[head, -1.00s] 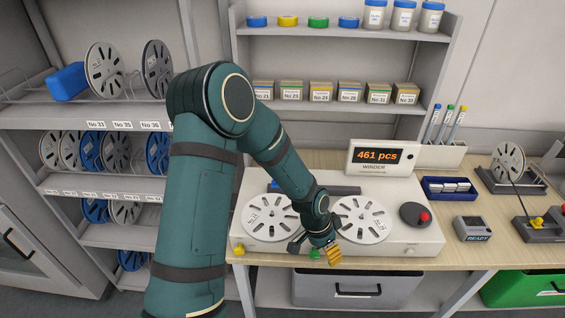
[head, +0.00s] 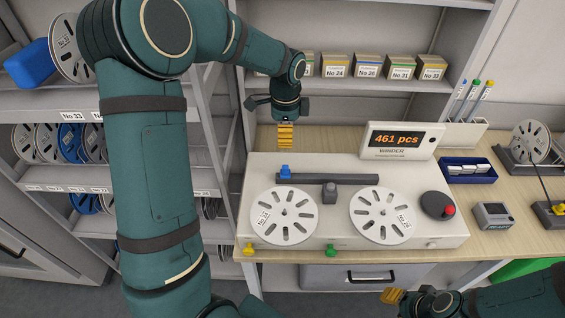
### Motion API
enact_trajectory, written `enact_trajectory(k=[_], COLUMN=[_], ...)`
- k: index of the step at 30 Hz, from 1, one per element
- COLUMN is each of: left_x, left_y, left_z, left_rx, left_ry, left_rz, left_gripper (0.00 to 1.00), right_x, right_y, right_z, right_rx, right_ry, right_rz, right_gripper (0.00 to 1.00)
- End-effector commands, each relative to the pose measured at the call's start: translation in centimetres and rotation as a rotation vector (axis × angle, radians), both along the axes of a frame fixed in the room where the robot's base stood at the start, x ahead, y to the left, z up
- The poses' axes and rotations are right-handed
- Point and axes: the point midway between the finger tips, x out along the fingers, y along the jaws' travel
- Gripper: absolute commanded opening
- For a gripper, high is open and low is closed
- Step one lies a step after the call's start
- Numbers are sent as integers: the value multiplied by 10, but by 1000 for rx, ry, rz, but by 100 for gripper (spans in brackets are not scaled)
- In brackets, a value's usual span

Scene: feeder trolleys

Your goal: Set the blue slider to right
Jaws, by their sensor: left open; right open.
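The blue slider (head: 285,172) sits at the left end of a dark rail (head: 335,179) on the winder (head: 340,160). The rail runs to the right behind the two white reels. My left gripper (head: 286,145) points down just behind the blue slider in the picture, open and empty, apart from it. Its yellow fingers look narrow from here. My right gripper (head: 391,296) is at the bottom edge in front of the winder, open and empty, partly cut off by the frame.
Two white reels (head: 284,214) and (head: 381,215) lie on the winder. The display (head: 396,140) reads 461 pcs. Boxes on a shelf (head: 370,66) stand behind my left gripper.

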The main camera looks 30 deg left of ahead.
Motion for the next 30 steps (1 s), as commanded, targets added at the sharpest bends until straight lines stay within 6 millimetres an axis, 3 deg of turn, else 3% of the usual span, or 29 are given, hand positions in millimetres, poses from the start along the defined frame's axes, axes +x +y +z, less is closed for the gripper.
enact_trajectory(k=[18,24,30], left_x=[-1,-1,0], left_y=[-1,0,0], left_z=[-107,-129,-135], left_rx=[-1,-1,-1], left_ry=[4,3,1], left_rz=[0,1,1], left_gripper=[48,48,48], right_x=[0,0,0], right_y=[0,0,0], right_z=[-1,-1,-1], right_rx=[0,0,0], right_ry=[0,0,0], right_rz=[-1,0,0], right_gripper=[40,40,40])
